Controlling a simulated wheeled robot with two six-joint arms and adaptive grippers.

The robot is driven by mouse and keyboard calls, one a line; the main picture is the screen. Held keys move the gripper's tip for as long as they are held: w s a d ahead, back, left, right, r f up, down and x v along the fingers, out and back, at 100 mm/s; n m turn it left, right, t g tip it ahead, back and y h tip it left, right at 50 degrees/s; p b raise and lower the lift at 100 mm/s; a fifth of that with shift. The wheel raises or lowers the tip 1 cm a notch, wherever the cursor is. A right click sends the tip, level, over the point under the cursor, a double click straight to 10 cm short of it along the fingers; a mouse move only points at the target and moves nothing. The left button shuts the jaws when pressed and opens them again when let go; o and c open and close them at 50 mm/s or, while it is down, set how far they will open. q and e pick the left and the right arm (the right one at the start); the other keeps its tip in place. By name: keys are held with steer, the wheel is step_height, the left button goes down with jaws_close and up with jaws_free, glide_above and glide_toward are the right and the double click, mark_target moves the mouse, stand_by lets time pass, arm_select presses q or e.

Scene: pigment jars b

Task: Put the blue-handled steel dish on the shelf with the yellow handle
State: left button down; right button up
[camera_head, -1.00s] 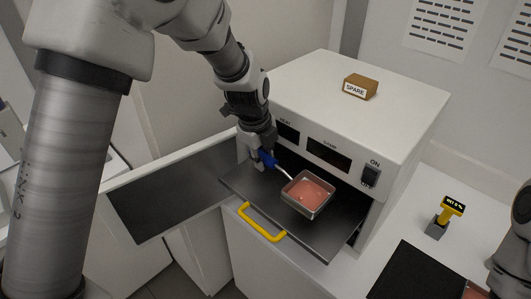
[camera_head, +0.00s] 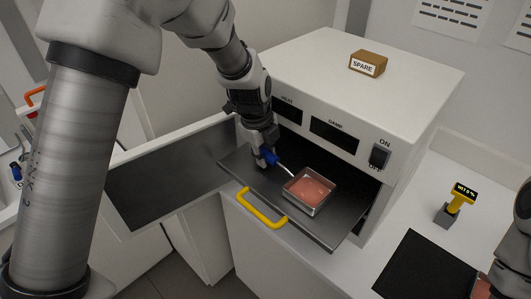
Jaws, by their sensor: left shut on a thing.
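The steel dish (camera_head: 309,189) is square, with pinkish contents and a blue handle (camera_head: 270,156) at its left. It is over the middle of the dark pulled-out shelf (camera_head: 334,231), which has a yellow handle (camera_head: 262,208) at its front. I cannot tell whether the dish rests on the shelf or is held just above it. My left gripper (camera_head: 264,158) is shut on the blue handle above the left part of the shelf. My right gripper is mostly out of frame; only part of that arm shows at the right edge.
The white oven (camera_head: 352,84) stands behind the shelf, with an ON switch (camera_head: 380,155) and a SPARE box (camera_head: 368,63) on top. Its door (camera_head: 168,180) is swung open to the left.

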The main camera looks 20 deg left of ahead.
arm_select(q)
steer(key=shift+s+r, duration=0.15)
steer(key=shift+f, duration=0.35)
steer(key=c, duration=0.9)
jaws_free()
steer(key=shift+r, duration=0.1)
step_height(320, 180, up, 6)
steer(key=p, duration=0.4)
